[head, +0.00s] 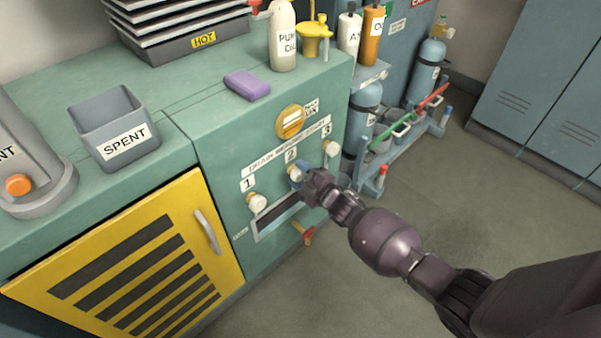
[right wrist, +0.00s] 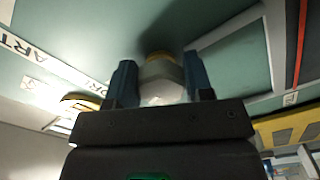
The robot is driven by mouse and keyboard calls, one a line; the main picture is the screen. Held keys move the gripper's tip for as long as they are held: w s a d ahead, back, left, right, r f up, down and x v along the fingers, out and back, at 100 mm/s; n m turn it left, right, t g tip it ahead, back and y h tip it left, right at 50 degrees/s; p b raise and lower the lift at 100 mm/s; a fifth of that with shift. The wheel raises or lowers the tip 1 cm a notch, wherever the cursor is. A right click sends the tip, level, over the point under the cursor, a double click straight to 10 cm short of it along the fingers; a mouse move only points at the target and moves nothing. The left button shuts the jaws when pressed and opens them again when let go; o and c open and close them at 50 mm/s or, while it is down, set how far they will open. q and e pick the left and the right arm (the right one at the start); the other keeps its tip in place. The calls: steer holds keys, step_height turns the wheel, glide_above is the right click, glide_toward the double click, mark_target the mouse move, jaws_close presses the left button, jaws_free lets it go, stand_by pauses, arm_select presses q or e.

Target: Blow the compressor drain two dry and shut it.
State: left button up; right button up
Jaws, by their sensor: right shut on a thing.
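The compressor cabinet (head: 215,150) is green, with three small drain knobs on its front under a lettered strip. Drain one (head: 257,202) is a cream knob at the left, and drain three (head: 331,148) is at the right. Drain two (head: 293,172), under the label 2, is mostly hidden by my right gripper (head: 303,178). In the right wrist view the right gripper (right wrist: 162,85) has its two blue fingers on either side of the pale drain knob (right wrist: 162,82), shut on it. My left gripper is not in view.
A yellow slatted door (head: 140,265) is at the lower left. A grey SPENT bin (head: 118,135), a purple sponge (head: 247,85) and bottles (head: 283,40) stand on top. A red-handled valve (head: 304,232) sticks out below. Gas cylinders (head: 365,105) stand at the right; the floor in front is clear.

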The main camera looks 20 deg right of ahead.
steer(key=shift+f+m, duration=0.1)
steer(key=shift+m, duration=1.8)
steer(key=o, duration=0.9)
